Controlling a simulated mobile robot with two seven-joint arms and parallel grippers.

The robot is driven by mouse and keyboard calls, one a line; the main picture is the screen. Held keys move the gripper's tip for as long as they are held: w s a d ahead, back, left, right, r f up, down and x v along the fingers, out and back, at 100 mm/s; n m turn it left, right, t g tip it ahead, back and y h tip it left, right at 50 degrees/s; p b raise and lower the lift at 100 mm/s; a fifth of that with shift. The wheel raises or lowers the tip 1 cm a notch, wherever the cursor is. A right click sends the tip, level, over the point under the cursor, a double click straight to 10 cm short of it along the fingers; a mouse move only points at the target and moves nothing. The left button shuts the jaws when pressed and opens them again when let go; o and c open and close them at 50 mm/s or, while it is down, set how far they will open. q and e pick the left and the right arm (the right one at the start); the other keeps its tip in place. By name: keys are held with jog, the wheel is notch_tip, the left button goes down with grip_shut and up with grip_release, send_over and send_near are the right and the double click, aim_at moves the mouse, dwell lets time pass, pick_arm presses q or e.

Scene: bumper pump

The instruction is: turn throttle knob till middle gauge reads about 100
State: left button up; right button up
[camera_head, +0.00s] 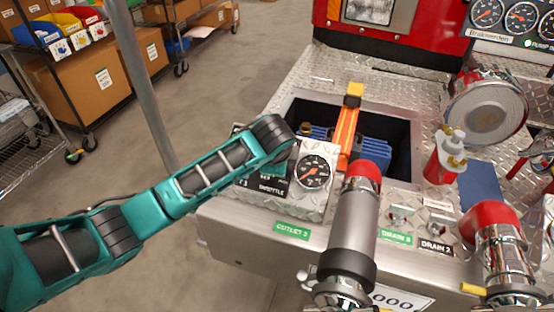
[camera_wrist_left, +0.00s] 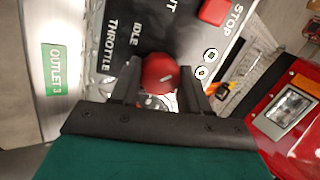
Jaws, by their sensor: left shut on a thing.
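The red throttle knob (camera_wrist_left: 160,73) sits on a black panel (camera_wrist_left: 135,45) with the words THROTTLE and IDLE in the left wrist view. My left gripper (camera_wrist_left: 160,85) is shut on the knob, one finger on each side of it. In the head view my left arm covers the knob, and its wrist is over the panel. A round black gauge (camera_head: 313,172) with an orange needle is just right of my wrist; its reading is too small to tell. Three more gauges (camera_head: 521,18) are in a row at the top right. My right gripper is not in view.
A red STOP button (camera_wrist_left: 214,12) is near the knob. A capped outlet pipe (camera_head: 352,225) stands right of the panel. An open bin (camera_head: 400,110) with an orange-handled tool (camera_head: 347,130) lies behind. A grey pole (camera_head: 150,85) rises behind my arm.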

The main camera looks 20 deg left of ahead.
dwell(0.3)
pick_arm(q)
jog(key=o, duration=1.1)
jog(key=shift+c, duration=0.2)
jog(key=v, duration=1.3)
jog(key=shift+f, duration=0.1)
